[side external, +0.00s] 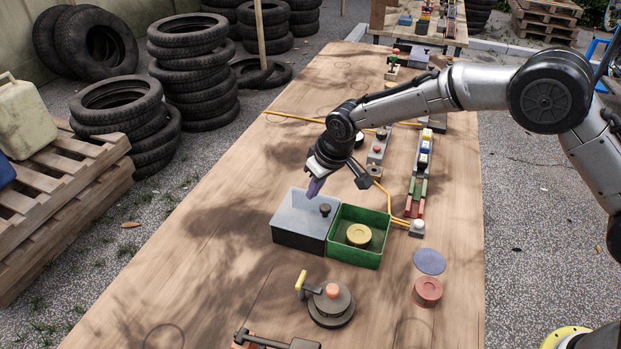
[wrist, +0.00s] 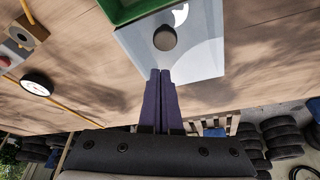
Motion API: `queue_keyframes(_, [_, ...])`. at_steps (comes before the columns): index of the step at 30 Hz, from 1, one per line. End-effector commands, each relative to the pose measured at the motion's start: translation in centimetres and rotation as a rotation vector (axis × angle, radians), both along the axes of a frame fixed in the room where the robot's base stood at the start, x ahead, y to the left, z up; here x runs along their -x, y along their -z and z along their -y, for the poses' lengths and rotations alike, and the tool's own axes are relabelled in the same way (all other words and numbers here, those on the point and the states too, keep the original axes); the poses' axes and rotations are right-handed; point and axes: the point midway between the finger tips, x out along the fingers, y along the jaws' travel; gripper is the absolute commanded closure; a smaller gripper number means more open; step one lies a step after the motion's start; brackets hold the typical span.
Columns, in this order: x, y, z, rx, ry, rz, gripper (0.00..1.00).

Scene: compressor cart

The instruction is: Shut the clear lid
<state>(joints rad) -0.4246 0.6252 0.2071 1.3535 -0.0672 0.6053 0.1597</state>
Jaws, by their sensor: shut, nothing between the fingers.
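The clear lid (side external: 295,208) is a pale, see-through panel with a dark round knob (side external: 325,209) near its right edge. It lies over the top of a dark grey box (side external: 298,241) and looks flat; I cannot tell whether a small gap is left. In the wrist view the lid (wrist: 205,45) and its knob (wrist: 165,38) are just beyond my fingertips. My gripper (side external: 312,193) is shut and empty, its purple fingers pointing down above the lid's far part. In the wrist view my gripper (wrist: 160,73) overlaps the lid's edge; contact cannot be told.
A green open bin (side external: 352,256) holding a yellow round piece (side external: 359,235) adjoins the box on the right. A round device with a yellow-handled crank (side external: 331,302) stands in front. Yellow cable (side external: 383,192) and small blocks lie behind. The table left of the box is clear.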

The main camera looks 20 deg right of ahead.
Motion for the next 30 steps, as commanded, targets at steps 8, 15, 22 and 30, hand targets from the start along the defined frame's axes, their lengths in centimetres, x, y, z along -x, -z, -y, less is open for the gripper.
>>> queue_keyframes(8, [1.7,0.3,0.5,0.000,-0.001,0.000,1.00])
queue_keyframes(15, [1.8,0.4,0.5,0.001,-0.001,-0.001,1.00])
queue_keyframes(22, [2.3,0.3,1.1,0.001,0.000,-0.002,1.00])
queue_keyframes(30, [6.1,0.3,5.0,0.002,0.001,-0.004,1.00])
